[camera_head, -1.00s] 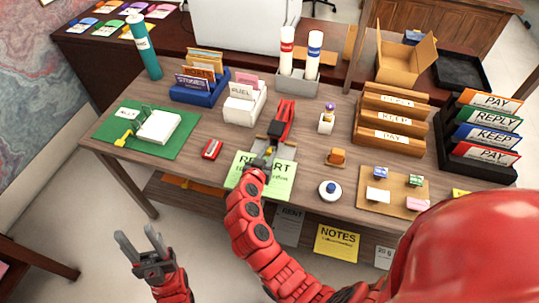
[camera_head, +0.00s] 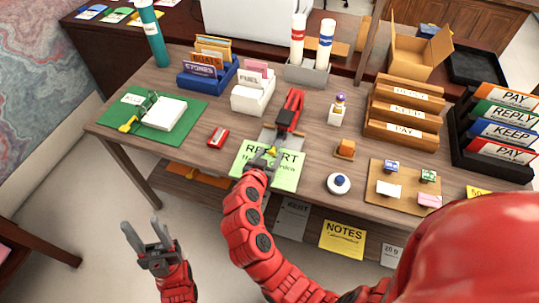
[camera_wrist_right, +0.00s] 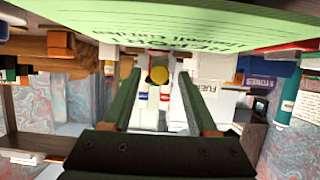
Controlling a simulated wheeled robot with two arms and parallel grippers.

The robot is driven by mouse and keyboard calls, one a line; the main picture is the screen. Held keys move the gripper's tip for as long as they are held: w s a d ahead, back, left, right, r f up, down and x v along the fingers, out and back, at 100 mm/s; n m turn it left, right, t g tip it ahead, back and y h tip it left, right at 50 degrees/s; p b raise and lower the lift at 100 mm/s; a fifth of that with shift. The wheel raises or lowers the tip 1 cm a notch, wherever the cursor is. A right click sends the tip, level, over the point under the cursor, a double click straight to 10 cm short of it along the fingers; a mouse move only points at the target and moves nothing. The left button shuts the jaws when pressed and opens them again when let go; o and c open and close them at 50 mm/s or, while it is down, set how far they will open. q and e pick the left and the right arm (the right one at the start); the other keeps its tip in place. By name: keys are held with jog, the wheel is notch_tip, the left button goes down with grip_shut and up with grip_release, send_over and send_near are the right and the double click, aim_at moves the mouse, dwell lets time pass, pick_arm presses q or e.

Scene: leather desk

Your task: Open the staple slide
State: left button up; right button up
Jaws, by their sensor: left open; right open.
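The red stapler (camera_head: 290,108) stands on a grey base (camera_head: 272,137) in the middle of the desk, its red top tilted up. A green REPORT sheet (camera_head: 283,178) lies under its near end. My right gripper (camera_head: 265,156) is open at the stapler's near end, above the sheet. My left gripper (camera_head: 141,224) is open and empty, in front of the desk at the lower left.
A small red box (camera_head: 218,137) lies left of the stapler. A green mat (camera_head: 185,140) with a white pad is further left. The white FUEL holder (camera_head: 253,92) stands behind. An orange block (camera_head: 345,149) and a blue-topped white disc (camera_head: 339,184) are at the right.

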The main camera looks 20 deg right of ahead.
jog(key=b+v, duration=0.2)
jog(key=v, duration=1.5)
jog(key=shift+s+a+b, duration=0.15)
jog(key=shift+a+b, duration=0.05)
jog(key=shift+b, duration=0.1)
